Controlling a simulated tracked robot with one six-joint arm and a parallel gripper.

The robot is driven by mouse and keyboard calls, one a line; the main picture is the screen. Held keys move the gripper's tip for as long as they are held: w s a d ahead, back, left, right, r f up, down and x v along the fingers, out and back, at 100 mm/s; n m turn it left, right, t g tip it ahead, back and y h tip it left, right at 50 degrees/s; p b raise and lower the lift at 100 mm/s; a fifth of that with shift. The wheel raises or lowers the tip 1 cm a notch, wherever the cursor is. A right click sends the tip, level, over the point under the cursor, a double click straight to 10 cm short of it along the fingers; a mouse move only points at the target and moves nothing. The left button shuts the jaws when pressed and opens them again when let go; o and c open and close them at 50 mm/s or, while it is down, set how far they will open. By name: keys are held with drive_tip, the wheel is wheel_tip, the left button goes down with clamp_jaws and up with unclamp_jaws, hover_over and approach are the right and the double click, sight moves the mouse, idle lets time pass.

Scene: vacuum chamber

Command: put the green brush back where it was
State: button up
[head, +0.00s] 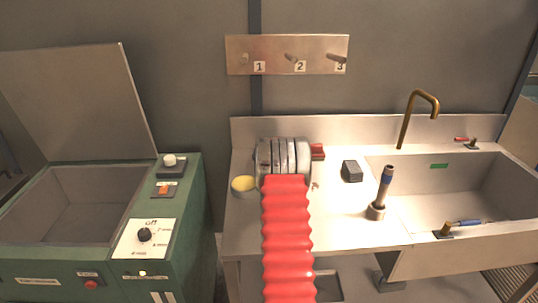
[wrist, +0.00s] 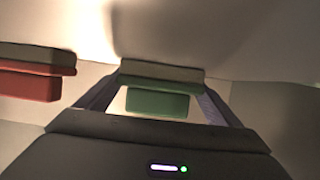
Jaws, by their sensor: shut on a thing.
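The green brush (wrist: 157,104) shows in the wrist view between the two fingers of my gripper (wrist: 160,84). It has a green block with a grey-brown layer along its upper side. My gripper is shut on it. In the head view, my red ribbed arm reaches over the counter, and I cannot make out the gripper or the green brush there. A red brush (wrist: 30,86) of similar shape is at the left in the wrist view, apart from the green one. A red block (head: 317,152), perhaps the same brush, shows beside the grey ribbed shape in the head view.
The sink (head: 480,190) is at the right, with a brass tap (head: 407,115). A numbered peg board (head: 275,55) hangs behind. An open green machine (head: 175,225) is left.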

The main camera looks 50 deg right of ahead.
drive_tip(key=o, duration=1.1)
drive_tip(key=shift+r, duration=0.1)
drive_tip(key=shift+s+a+r, duration=0.2)
drive_tip(key=shift+s+a, duration=0.2)
drive_tip(key=shift+a, duration=0.05)
drive_tip(key=shift+v, duration=5.4)
